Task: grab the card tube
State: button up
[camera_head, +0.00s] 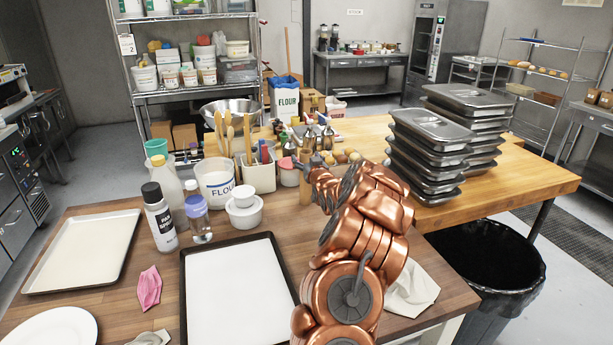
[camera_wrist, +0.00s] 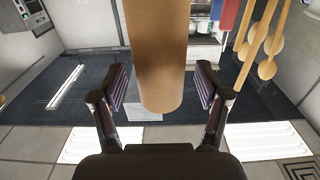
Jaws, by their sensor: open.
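The card tube (camera_wrist: 158,55) is a plain brown cylinder in the wrist view, running from the top edge to a rounded end near the middle. My gripper (camera_wrist: 162,85) is open, with one finger on each side of the tube and a visible gap on both sides. In the head view, a narrow tan upright piece (camera_head: 305,190), which looks like the tube, shows beside my gripper (camera_head: 308,165). My copper-coloured arm hides much of that area.
A utensil holder (camera_head: 260,176), a flour tub (camera_head: 216,182) and white bowls (camera_head: 244,212) stand left of my gripper. Stacked metal pans (camera_head: 430,155) stand to the right. A dark-rimmed tray (camera_head: 187,290) lies in front. Wooden spoons (camera_wrist: 265,45) show at the wrist view's upper right.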

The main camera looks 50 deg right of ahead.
jog(key=shift+w+d, duration=0.1)
jog(key=shift+w, duration=0.1)
jog(key=c, duration=1.3)
jog(key=shift+o, duration=0.2)
jog(key=shift+r, duration=0.15)
